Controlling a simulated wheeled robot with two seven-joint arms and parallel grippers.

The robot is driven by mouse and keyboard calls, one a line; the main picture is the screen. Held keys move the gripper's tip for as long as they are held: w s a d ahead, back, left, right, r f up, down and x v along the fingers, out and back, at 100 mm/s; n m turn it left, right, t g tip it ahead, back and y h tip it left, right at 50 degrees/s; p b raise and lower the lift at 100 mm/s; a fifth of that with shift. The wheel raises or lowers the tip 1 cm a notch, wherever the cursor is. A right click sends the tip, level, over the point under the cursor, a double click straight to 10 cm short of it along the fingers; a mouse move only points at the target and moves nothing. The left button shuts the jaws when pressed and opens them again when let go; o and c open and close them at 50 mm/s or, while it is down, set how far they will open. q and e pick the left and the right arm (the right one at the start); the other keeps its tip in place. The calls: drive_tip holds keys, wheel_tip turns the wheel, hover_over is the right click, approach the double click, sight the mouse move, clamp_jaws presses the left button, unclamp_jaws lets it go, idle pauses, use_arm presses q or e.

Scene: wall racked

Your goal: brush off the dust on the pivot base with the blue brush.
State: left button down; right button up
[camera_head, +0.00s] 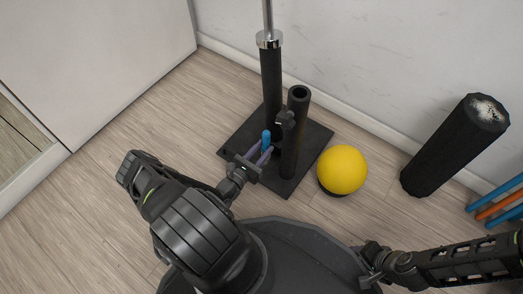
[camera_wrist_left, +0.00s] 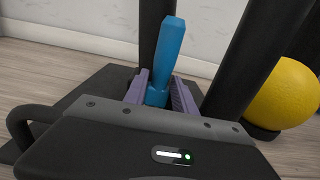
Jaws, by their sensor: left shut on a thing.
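The blue brush (camera_head: 266,138) is between the purple fingers of my left gripper (camera_head: 264,152), which is shut on it. In the left wrist view the brush's blue handle (camera_wrist_left: 171,50) points up, leaning slightly right; its lower end is hidden by the gripper. The pivot base (camera_head: 312,145) is a black square plate on the floor with two upright black tubes. The left gripper is over the plate's left part, beside the tubes. I cannot tell whether the brush touches the plate. No dust can be made out. My right gripper (camera_head: 371,268) is low, away from the base; its jaws are unclear.
A yellow ball (camera_head: 343,169) on a dark ring sits just right of the plate. A black foam roller (camera_head: 455,145) stands by the wall, with blue and orange bars (camera_head: 497,206) at the far right. Wood floor (camera_head: 120,185) is free at the left.

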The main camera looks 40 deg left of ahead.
use_arm(q)
drive_tip(key=shift+w, duration=0.3)
drive_tip(key=shift+f, duration=0.1)
drive_tip(key=shift+w, duration=0.7)
drive_tip(key=shift+r, duration=0.2)
drive_tip(key=shift+s+r+p, duration=0.15)
drive_tip(key=shift+s+p, duration=0.2)
drive_tip(key=shift+s, duration=0.2)
drive_tip(key=shift+s, duration=0.15)
